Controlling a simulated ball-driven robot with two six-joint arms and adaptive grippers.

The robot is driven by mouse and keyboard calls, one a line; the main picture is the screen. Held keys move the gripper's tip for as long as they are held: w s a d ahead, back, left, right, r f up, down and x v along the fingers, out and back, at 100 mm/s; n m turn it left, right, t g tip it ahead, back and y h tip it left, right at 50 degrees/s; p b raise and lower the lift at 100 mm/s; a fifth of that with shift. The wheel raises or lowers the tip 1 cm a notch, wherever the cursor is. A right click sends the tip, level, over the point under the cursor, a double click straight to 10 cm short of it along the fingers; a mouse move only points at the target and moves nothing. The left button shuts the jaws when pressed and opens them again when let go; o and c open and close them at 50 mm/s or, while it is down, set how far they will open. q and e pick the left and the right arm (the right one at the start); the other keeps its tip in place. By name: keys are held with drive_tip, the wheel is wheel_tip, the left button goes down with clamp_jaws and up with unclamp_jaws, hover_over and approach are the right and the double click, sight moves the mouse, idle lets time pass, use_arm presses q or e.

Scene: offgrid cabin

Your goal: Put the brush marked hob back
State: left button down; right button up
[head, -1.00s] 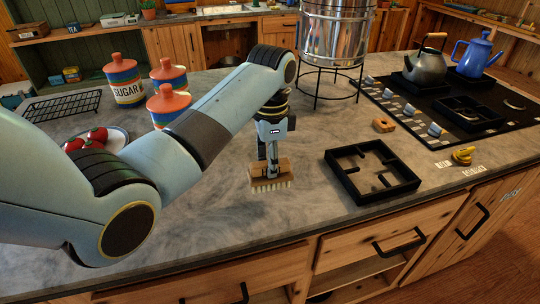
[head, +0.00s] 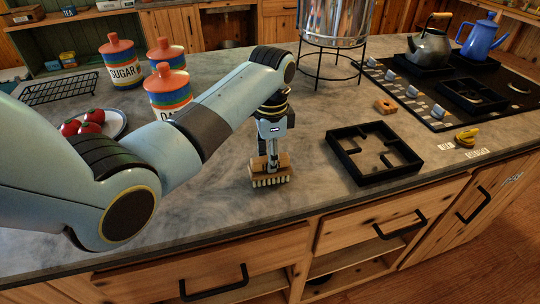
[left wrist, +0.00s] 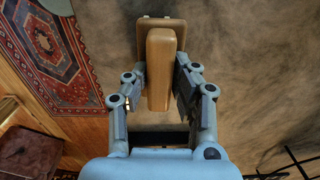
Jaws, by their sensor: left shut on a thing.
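My left gripper (head: 271,163) is shut on a wooden brush (head: 270,180) with pale bristles pointing down. In the left wrist view the brush's brown handle (left wrist: 159,70) sits between the two fingers (left wrist: 155,88). The brush is over the counter near its front edge, left of a black square grate; I cannot tell whether the bristles touch the counter. No hob marking is readable on it. Two small white labels, one (head: 445,146) and another (head: 477,153), lie at the counter's right, their words too small to read. A yellow item (head: 466,138) is beside them. My right gripper is not in view.
The black grate (head: 350,176) lies on the counter right of the brush. A small wooden piece (head: 386,106) lies before the stove (head: 440,123). A wire stand (head: 319,69) holds a metal vessel behind. Canisters (head: 122,63) and a plate of tomatoes (head: 117,122) are left.

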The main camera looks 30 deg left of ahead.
use_arm(q)
drive_tip(key=shift+f, duration=0.2)
idle(0.6)
drive_tip(key=c, duration=1)
unclamp_jaws()
